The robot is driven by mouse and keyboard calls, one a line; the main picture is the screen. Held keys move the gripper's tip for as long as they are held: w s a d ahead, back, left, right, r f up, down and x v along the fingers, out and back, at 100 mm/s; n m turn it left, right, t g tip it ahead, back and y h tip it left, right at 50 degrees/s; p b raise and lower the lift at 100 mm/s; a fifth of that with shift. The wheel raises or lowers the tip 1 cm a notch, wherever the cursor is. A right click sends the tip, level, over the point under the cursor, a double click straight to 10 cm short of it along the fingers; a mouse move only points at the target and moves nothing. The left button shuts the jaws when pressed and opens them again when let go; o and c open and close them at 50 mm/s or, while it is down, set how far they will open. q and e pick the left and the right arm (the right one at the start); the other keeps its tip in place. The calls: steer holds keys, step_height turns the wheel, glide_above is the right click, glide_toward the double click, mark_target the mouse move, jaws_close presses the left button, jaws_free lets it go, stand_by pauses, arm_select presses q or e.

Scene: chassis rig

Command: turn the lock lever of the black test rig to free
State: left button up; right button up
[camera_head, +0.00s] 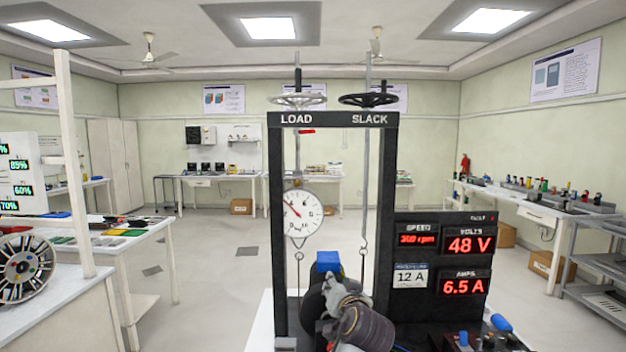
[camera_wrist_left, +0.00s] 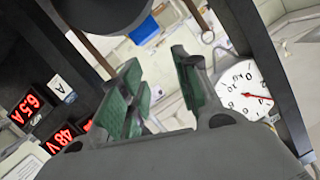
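The black test rig (camera_head: 386,190) stands in front of me, with a frame marked LOAD and SLACK. A blue block-shaped piece (camera_head: 327,262) sits above a dark round drum (camera_head: 312,305) low inside the frame. A blue handle (camera_head: 501,322) slants up from the control box at lower right. I cannot tell which blue part is the lock lever. My left gripper (camera_head: 338,292) is in front of the drum, just below the blue block. In the left wrist view its green-padded fingers (camera_wrist_left: 158,85) are apart with nothing between them; a blue piece (camera_wrist_left: 145,30) shows beyond. My right gripper is not in view.
A round dial (camera_head: 303,213) hangs in the frame on the left, with a hook rod at right. Two handwheels (camera_head: 297,100) top the frame. A meter panel (camera_head: 443,262) reads 48 V and 6.5 A.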

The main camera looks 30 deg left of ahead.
arm_select(q)
step_height(320, 180, up, 17)
steer(key=n+t+y, duration=0.1)
steer(key=n+y, duration=0.2)
steer(key=y, duration=0.1)
steer(key=n+g+y, duration=0.1)
steer(key=n+y, duration=0.4)
steer(key=y, duration=0.1)
glide_toward(313, 132)
steer(key=v, duration=0.2)
steer(key=shift+d, duration=0.45)
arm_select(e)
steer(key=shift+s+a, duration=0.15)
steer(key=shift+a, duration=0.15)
arm_select(q)
steer(key=shift+w, duration=0.1)
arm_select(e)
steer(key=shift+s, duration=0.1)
